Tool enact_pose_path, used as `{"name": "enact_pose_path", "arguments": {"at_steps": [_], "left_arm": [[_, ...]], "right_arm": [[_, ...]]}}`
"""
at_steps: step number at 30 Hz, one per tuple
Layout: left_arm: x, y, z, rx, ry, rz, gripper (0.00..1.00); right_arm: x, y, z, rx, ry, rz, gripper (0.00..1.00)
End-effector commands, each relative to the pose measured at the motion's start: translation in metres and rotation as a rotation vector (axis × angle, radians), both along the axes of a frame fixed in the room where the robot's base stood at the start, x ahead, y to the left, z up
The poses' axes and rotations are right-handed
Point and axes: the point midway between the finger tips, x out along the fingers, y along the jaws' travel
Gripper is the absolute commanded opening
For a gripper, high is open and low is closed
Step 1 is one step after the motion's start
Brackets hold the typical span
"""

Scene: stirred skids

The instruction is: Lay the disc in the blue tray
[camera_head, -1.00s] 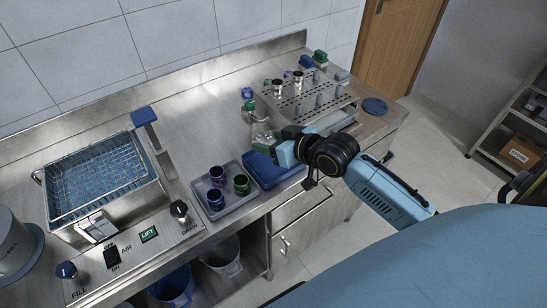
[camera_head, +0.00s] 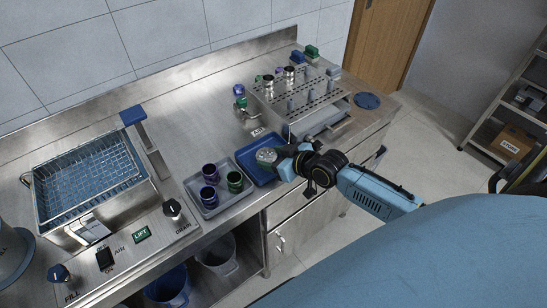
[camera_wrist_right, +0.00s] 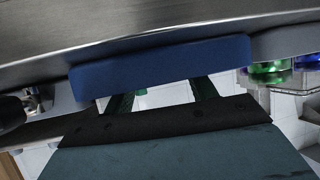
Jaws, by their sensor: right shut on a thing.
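The blue tray (camera_head: 249,172) lies on the steel counter near its front edge. My right gripper (camera_head: 278,161) is over its right part, shut on a round grey-green disc (camera_head: 266,155). The disc is over the tray in the head view; I cannot tell whether it touches it. In the wrist view a blue band, seemingly the tray's side (camera_wrist_right: 160,68), crosses in front of the right gripper's fingertips (camera_wrist_right: 163,97), and the disc cannot be made out. My left gripper is not in view.
A grey tray (camera_head: 206,213) with purple and green cups stands left of the blue tray. A perforated rack (camera_head: 305,100) stands behind to the right, and a blue round piece (camera_head: 367,101) lies at the counter's right end. A wire basket bath (camera_head: 90,185) is at left.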

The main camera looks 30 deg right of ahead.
Motion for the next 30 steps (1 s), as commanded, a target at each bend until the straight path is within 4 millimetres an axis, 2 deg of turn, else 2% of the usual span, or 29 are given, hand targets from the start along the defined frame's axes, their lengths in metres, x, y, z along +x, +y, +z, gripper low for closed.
{"name": "enact_pose_path", "arguments": {"at_steps": [8, 9, 14, 24, 30], "left_arm": [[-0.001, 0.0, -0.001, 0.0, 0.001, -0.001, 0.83], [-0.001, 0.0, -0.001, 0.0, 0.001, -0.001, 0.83], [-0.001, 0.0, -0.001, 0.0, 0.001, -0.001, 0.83], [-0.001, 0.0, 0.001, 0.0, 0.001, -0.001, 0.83], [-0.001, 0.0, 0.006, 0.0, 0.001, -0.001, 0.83]], "right_arm": [[0.001, 0.0, -0.001, 0.0, -0.003, 0.0, 0.27], [0.0, 0.0, -0.002, 0.0, -0.001, 0.0, 0.59], [0.0, 0.0, -0.001, 0.0, -0.001, 0.0, 0.78], [-0.001, 0.0, 0.002, 0.0, 0.0, 0.0, 0.78], [-0.025, -0.007, 0.014, -0.003, 0.002, 0.001, 0.78]]}}
